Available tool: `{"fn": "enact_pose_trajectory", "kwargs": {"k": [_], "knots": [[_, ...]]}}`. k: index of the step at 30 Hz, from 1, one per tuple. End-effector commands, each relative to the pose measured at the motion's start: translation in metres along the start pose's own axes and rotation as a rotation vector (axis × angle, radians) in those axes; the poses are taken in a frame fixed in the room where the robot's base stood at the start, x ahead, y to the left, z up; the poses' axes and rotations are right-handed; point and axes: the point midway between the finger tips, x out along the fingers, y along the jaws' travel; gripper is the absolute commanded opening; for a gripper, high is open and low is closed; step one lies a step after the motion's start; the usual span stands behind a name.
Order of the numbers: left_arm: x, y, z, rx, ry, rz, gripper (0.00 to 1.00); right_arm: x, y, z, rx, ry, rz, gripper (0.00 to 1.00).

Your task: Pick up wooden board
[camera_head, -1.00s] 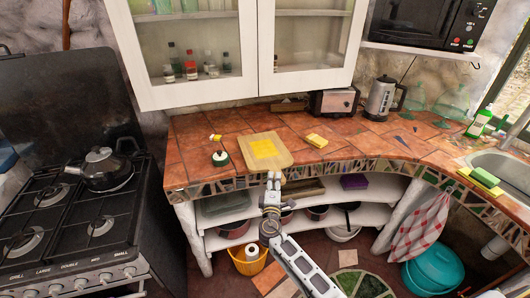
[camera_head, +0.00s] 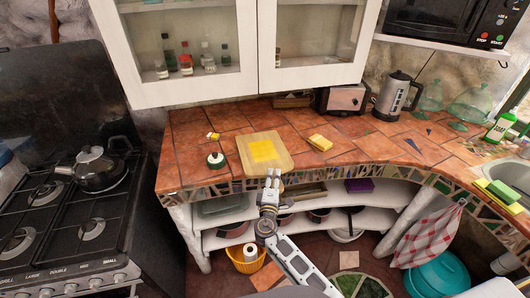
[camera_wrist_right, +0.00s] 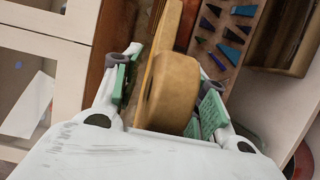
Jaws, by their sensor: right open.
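The wooden board (camera_head: 284,160) is a tan, rounded-corner slab with a yellow patch in its middle. It lies on the tiled counter by the front edge. My right gripper (camera_head: 271,178) is at the board's front edge in the head view. In the right wrist view, the board (camera_wrist_right: 172,88) shows close up and nearly edge-on between the green-padded fingers of my right gripper (camera_wrist_right: 166,92). The fingers are spread on both sides of it, and I cannot tell whether either pad touches it. My left gripper is out of view.
A small green-and-white object (camera_head: 216,160) lies left of the board, and a yellow sponge (camera_head: 320,142) lies right of it. A toaster (camera_head: 342,99) and a kettle (camera_head: 393,97) stand at the back. The stove (camera_head: 60,220) is at the left. Open shelves (camera_head: 225,236) sit below.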

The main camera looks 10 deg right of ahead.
Motion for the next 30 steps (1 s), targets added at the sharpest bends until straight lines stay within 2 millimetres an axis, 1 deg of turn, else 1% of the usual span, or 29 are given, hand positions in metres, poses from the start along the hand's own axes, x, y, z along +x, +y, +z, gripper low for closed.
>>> {"fn": "enact_pose_trajectory", "kwargs": {"k": [9, 12, 21, 22, 30], "knots": [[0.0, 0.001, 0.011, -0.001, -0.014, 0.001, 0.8, 0.0, 0.0, 0.0, 0.0, 0.0, 0.0, 0.43], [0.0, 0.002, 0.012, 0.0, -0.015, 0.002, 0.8, 0.0, 0.0, 0.0, 0.0, 0.0, 0.0, 0.42], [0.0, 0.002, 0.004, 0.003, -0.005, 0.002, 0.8, 0.0, 0.0, 0.0, 0.0, 0.0, 0.0, 0.03], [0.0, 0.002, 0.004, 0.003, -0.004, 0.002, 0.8, 0.0, 0.0, 0.0, 0.0, 0.0, 0.0, 0.0], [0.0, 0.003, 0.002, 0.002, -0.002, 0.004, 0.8, 0.001, 0.003, 0.0, 0.002, 0.0, 0.005, 0.0]]}}
